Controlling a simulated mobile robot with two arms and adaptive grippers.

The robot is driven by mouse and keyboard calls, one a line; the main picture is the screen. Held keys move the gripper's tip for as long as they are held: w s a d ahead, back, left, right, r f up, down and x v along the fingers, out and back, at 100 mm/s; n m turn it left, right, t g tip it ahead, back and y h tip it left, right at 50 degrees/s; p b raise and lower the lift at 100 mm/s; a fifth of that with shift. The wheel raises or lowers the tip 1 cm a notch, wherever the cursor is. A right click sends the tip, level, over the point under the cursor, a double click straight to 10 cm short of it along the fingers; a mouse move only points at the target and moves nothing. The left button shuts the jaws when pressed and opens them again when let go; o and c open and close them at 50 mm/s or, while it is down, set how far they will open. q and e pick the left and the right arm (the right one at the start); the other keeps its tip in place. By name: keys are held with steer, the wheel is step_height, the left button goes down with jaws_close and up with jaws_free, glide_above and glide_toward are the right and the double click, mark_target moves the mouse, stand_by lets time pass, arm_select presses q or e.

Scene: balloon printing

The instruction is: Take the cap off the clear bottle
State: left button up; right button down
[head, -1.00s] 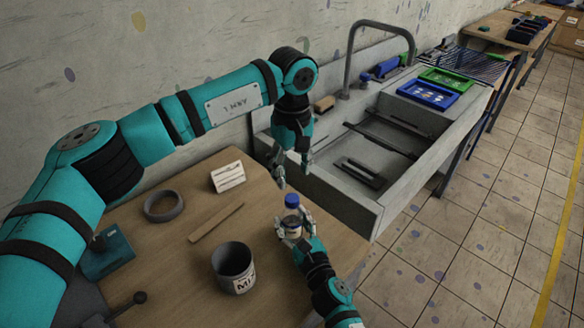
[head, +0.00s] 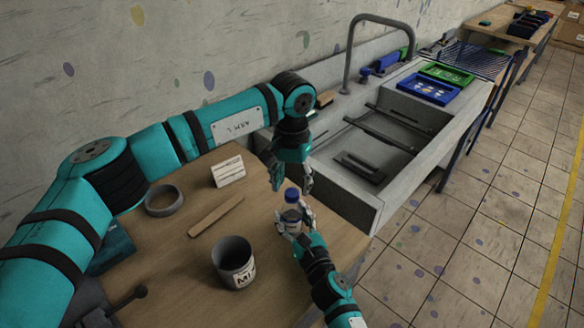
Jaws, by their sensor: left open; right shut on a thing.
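The clear bottle (head: 291,210) stands upright near the right edge of the wooden table, with its blue cap (head: 291,194) on top. My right gripper (head: 291,224) is shut around the bottle's body from the front and hides its lower part. My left gripper (head: 291,186) points down just above and behind the cap. Its fingers are open and hold nothing. I cannot tell whether a fingertip touches the cap.
On the table are a grey mixing cup (head: 233,262), a wooden stick (head: 216,215), a grey ring (head: 164,201) and a white label card (head: 228,171). A sink (head: 350,205) with a tall tap (head: 347,60) adjoins the table behind and right. The table's right edge lies close to the bottle.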

mark_target(292, 195)
arm_select(q)
steer(key=shift+f, duration=1.3)
